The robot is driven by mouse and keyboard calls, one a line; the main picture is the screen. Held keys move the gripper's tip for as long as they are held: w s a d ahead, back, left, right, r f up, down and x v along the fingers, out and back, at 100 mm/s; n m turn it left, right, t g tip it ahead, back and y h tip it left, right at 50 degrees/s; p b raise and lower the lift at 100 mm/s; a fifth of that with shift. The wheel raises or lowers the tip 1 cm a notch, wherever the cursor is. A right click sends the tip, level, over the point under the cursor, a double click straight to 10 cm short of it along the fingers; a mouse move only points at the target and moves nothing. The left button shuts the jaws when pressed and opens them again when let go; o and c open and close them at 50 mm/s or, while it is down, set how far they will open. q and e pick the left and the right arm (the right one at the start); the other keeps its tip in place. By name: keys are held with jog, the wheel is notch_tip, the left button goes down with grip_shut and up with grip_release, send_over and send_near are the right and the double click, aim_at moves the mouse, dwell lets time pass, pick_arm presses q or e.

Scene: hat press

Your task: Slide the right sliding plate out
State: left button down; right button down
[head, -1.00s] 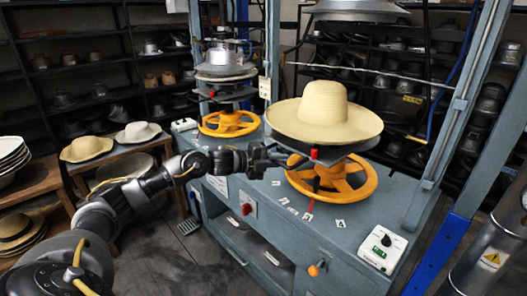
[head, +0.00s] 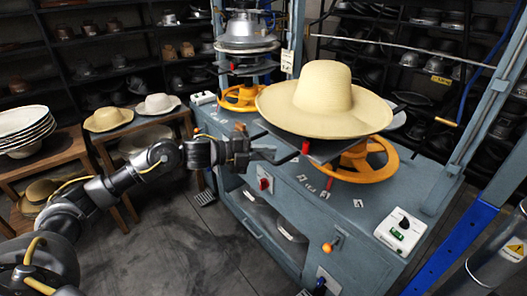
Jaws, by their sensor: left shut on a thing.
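The right sliding plate (head: 324,150) is the dark flat plate under a cream straw hat (head: 322,97) on the press. The plate and hat are offset to the left of the yellow handwheel (head: 372,166), over the front edge of the blue-grey bench (head: 290,188). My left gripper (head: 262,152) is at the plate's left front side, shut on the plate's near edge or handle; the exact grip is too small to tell. A red piece (head: 305,147) shows at the plate's front edge. My right gripper is not in view.
A second press station with a yellow wheel (head: 242,97) stands to the left behind. A white control box (head: 402,231) sits on the bench's right. Tables with hats (head: 108,119) and a stack of pale brims (head: 24,130) stand left. The floor before the bench is clear.

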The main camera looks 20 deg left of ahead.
pick_arm(q)
jog(key=shift+s+f, duration=0.1)
jog(key=shift+f, duration=0.05)
jog(key=c, duration=1.9)
grip_release()
jog(key=o, duration=0.4)
jog(key=shift+s+a, duration=0.15)
jog(key=shift+s, duration=0.1)
jog(key=shift+o, duration=0.2)
jog(key=shift+w, duration=0.15)
jog(key=b+v, duration=0.4)
jog(key=v, duration=0.7)
